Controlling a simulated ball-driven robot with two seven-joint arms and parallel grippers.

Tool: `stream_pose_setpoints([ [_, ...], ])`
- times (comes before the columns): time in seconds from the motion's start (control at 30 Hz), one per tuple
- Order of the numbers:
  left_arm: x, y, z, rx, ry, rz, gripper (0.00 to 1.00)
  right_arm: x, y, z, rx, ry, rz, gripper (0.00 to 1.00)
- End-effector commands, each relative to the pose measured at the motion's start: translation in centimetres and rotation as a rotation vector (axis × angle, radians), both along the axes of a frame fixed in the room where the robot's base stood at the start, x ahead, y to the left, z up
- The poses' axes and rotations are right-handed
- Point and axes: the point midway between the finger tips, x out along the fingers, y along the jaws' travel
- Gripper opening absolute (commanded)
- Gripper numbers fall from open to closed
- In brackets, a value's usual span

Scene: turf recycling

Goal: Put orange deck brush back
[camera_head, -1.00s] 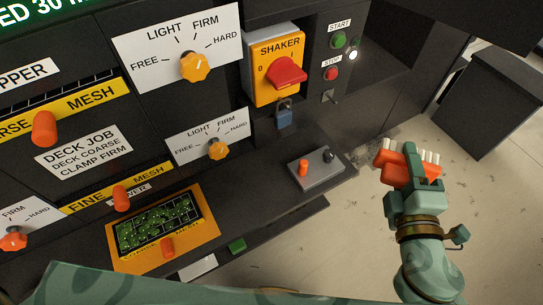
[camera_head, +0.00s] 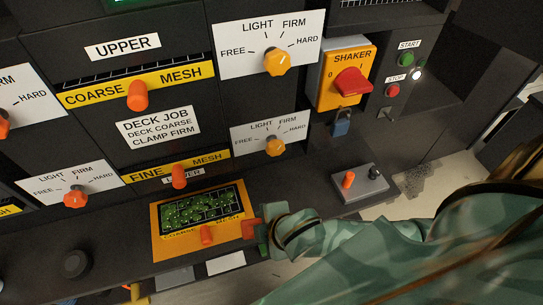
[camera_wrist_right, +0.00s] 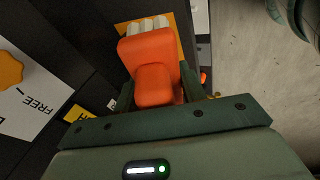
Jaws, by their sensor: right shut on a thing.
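The orange deck brush (camera_wrist_right: 150,62) is in the jaws of my right gripper (camera_wrist_right: 158,92) in the right wrist view, with its pale bristles pointing away from the wrist. In the head view only a small orange-red part of the brush (camera_head: 249,229) shows. It is at the right edge of the orange-framed coarse mesh screen (camera_head: 157,240); I cannot tell whether they touch. My right gripper (camera_head: 262,236) is mostly hidden by its own wrist there. My left gripper is out of view.
The screen holds green granules and has an orange knob (camera_head: 207,235). A grey control box (camera_head: 361,186) sits on the ledge to the right. A white label (camera_head: 226,263) is on the ledge's front. The machine front (camera_head: 220,120) with clamp dials rises behind.

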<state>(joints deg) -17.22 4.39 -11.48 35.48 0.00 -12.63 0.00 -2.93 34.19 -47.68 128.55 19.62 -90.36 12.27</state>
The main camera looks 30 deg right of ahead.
Motion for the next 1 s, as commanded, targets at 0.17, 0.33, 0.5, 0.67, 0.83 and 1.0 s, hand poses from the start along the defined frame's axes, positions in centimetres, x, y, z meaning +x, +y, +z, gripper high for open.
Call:
stream_pose_setpoints([
  [0.17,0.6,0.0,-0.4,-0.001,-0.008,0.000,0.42,-5.8,-3.3,-6.5,0.153,0.339,-0.173,0.04],
  [0.33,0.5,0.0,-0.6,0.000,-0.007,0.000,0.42,-8.4,-5.0,-8.4,0.235,0.438,-0.240,0.04],
  [0.5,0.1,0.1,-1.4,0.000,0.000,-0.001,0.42,-5.6,-6.0,-8.7,0.250,0.445,-0.250,0.04],
  [0.67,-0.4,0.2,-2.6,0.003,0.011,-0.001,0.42,-0.5,-7.2,-8.8,0.250,0.444,-0.251,0.04],
  [0.83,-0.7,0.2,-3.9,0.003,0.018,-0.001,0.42,4.7,-8.3,-8.8,0.251,0.445,-0.249,0.04],
  [1.0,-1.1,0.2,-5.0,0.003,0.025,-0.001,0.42,8.8,-9.3,-8.8,0.252,0.447,-0.249,0.04],
])
